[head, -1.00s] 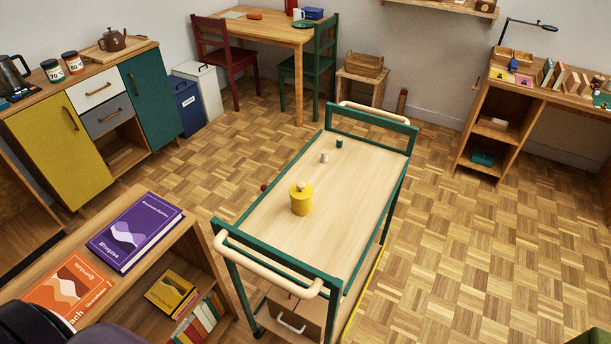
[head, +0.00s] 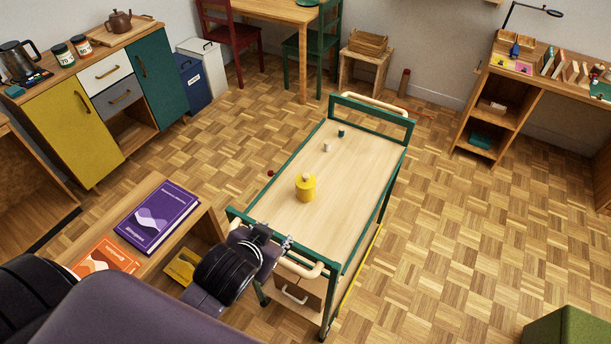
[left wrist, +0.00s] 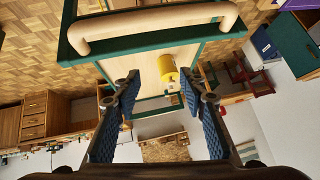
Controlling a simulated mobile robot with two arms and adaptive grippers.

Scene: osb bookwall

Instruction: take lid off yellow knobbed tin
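The yellow tin (head: 306,189) stands upright on the wooden top of the green-framed trolley (head: 335,215), with its lid on and a pale round knob (head: 306,177) on top. My left gripper (head: 285,243) is at the trolley's near end, by the handle, short of the tin. The left wrist view shows the scene upside down, with the tin (left wrist: 168,68) beyond the fingers. There the left gripper (left wrist: 162,92) has its two blue-padded fingers spread, with nothing held between them. My right gripper is not in view.
A small white piece (head: 327,147) and a dark teal piece (head: 341,133) stand farther back on the trolley. A pale handle (head: 290,265) and green rail edge the near end. A low shelf with a purple book (head: 157,217) is at left. The trolley top around the tin is clear.

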